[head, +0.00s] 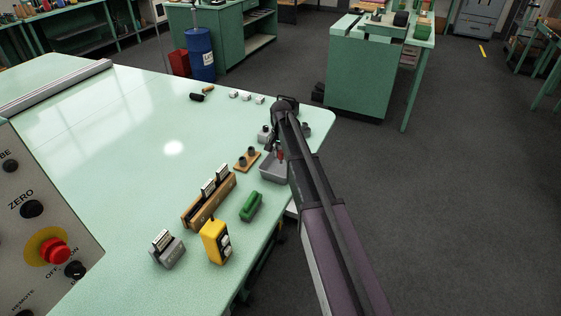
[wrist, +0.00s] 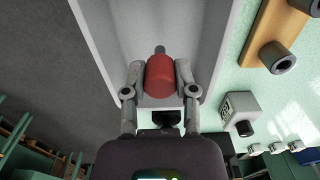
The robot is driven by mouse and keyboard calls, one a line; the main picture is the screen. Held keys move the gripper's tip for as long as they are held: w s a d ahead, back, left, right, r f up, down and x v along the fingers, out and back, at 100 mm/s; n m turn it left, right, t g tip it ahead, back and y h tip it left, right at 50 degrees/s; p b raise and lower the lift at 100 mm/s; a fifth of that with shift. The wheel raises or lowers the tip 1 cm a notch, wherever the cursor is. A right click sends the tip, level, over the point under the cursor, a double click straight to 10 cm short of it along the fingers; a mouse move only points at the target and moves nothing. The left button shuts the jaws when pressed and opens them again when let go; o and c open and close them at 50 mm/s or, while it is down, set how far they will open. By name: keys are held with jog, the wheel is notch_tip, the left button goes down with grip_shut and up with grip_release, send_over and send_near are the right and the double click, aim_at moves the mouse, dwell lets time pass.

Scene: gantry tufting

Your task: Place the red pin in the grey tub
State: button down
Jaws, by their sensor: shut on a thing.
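The red pin (wrist: 160,76) is held between the two fingers of my gripper (wrist: 160,82) in the wrist view, with a grey tip showing beyond its red body. In the head view the red pin (head: 281,155) shows small, over the grey tub (head: 272,178). The tub's pale interior (wrist: 120,30) lies behind the pin in the wrist view. My gripper (head: 280,148) is shut on the pin and points down at the tub. I cannot tell whether the pin touches the tub's floor.
A wooden block with dark pegs (head: 246,161) stands left of the tub. A green block (head: 251,206), a yellow device (head: 215,242) and a wooden rack (head: 208,201) stand nearer. A grey block (head: 265,134) sits behind the tub. The table's left middle is clear.

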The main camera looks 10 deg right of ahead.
aim_at(281, 151)
jog(key=shift+f+b, duration=1)
jog(key=shift+f, duration=0.3)
jog(key=shift+f, duration=0.15)
jog(key=shift+c, duration=2)
grip_release()
jog(key=shift+r, duration=0.2)
notch_tip(281, 151, up, 12)
jog(key=p, duration=1.2)
jog(key=s+n, duration=0.7)
jog(key=s, duration=2.2)
jog(key=shift+s, duration=0.15)
